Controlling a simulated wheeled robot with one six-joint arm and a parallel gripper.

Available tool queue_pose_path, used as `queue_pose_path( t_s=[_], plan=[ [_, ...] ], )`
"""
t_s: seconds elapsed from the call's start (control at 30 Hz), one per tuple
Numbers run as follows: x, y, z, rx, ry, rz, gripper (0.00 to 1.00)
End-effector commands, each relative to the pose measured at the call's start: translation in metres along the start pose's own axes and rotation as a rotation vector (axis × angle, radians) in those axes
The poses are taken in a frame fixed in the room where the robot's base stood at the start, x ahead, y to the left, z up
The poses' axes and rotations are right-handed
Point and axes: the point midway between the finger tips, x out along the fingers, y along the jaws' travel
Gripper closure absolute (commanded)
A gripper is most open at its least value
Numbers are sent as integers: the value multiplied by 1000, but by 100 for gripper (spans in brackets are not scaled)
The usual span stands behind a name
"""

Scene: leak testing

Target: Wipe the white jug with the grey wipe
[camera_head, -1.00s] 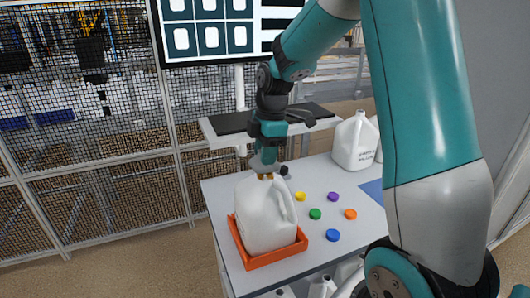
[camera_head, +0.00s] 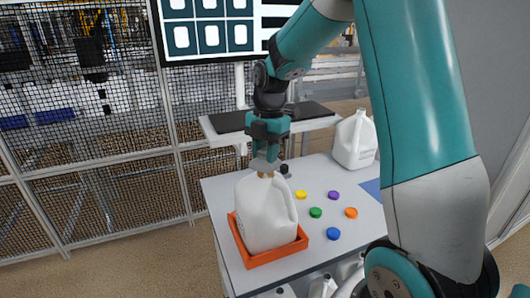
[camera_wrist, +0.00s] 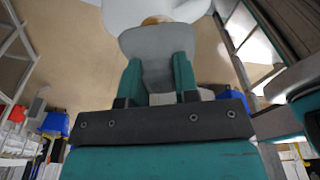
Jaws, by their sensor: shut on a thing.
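The white jug (camera_head: 266,216) stands in an orange tray (camera_head: 272,256) at the near left of the table, its handle towards the right. My gripper (camera_head: 265,170) points down right over the top of this jug. In the wrist view my gripper (camera_wrist: 158,78) is shut on the grey wipe (camera_wrist: 156,44), which spreads out beyond the fingertips. The white jug (camera_wrist: 185,10) shows at the top edge there, with a brownish round part beside the wipe. I cannot tell whether the wipe touches the jug. The wipe is hard to make out in the head view.
Several coloured caps, such as a blue one (camera_head: 333,233) and a green one (camera_head: 316,212), lie right of the tray. Another white jug (camera_head: 354,140) stands at the back right near a blue mat (camera_head: 373,188). A mesh fence (camera_head: 90,130) stands behind.

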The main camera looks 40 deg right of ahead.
Motion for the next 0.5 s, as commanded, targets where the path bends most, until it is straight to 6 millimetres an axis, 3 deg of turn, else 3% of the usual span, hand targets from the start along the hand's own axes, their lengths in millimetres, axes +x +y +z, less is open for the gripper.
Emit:
queue_pose_path(
  t_s=[0.37,0.5],
  plan=[
    [0,0,0,7,0,1,100],
    [-1,-1,0,125,0,15,100]
  ],
)
